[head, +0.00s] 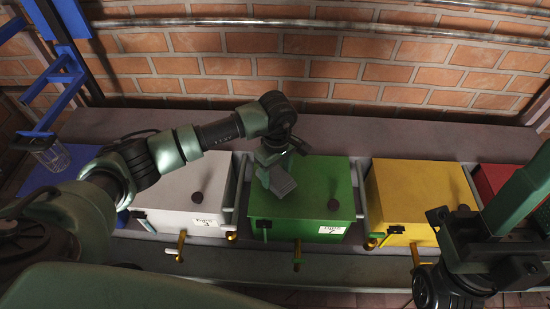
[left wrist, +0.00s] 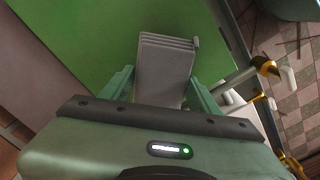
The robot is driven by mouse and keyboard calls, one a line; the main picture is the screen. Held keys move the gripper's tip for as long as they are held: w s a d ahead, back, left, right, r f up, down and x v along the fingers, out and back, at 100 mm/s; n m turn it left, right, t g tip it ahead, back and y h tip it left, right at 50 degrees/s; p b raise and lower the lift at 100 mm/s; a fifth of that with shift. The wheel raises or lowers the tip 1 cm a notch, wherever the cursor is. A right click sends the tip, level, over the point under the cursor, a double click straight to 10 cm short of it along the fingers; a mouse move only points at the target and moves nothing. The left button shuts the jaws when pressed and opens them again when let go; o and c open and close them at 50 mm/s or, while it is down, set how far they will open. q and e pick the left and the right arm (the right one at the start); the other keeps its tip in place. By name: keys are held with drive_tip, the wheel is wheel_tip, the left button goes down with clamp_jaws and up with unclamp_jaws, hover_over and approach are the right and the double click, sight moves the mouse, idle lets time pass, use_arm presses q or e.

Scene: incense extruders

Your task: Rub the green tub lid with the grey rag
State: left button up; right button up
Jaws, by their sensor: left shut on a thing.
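The grey rag (head: 282,181) is a folded, layered block over the left part of the lid. My left gripper (head: 270,160) is shut on the rag, which shows between its fingers in the left wrist view (left wrist: 163,70). I cannot tell whether the rag touches the lid. My right gripper (head: 460,225) is at the right, its fingertips not clear.
A white tub (head: 180,195) stands left of the green one, a yellow tub (head: 405,190) and a red tub (head: 492,178) to the right. Brass taps (head: 297,255) stick out in front. A brick wall (head: 340,70) with pipes rises behind.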

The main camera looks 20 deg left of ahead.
use_arm(q)
drive_tip(key=shift+r+p, duration=1.6)
drive_tip(key=shift+r, duration=1.05)
